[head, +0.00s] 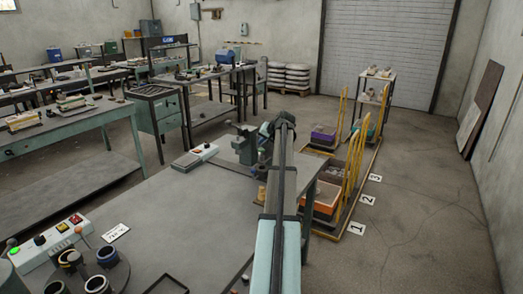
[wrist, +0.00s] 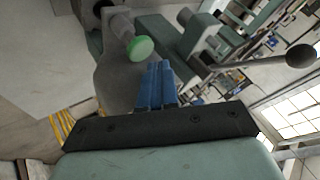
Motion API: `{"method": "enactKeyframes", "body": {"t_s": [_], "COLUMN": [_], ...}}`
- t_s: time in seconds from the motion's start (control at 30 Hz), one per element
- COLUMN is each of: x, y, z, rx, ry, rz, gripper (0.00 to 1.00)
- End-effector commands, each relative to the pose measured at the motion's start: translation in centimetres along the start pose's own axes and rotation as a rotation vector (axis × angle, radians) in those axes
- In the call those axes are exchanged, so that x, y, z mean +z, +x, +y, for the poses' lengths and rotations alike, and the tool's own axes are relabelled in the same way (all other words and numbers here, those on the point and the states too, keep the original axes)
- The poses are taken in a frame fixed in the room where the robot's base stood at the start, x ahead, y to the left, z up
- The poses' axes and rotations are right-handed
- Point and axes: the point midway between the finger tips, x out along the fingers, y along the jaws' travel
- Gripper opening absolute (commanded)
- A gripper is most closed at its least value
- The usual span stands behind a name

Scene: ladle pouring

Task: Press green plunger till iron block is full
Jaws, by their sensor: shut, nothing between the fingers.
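The green plunger (wrist: 140,48) shows in the wrist view as a round green cap on a pale stem, just beyond and slightly left of my fingertips. My gripper (wrist: 157,68) has its blue fingers together with nothing between them. A small gap in the picture separates the fingertips from the cap; I cannot tell the depth between them.
A lever with a round dark knob (wrist: 301,56) sticks out at the right in the wrist view. A button box (head: 194,157) lies left of the machine. Another control box (head: 55,242) and several dark cups are at the near left. The table's middle (head: 190,215) is largely clear.

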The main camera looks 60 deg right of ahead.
Motion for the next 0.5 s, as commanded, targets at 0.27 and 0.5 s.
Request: {"method": "enactKeyframes", "body": {"t_s": [0.27,0.5], "x": [0.02,0.31], "y": [0.02,0.4], "z": [0.01,0.28], "rx": [0.0,0.0], "ry": [0.0,0.0], "rz": [0.0,0.0], "gripper": [0.0,0.0]}}
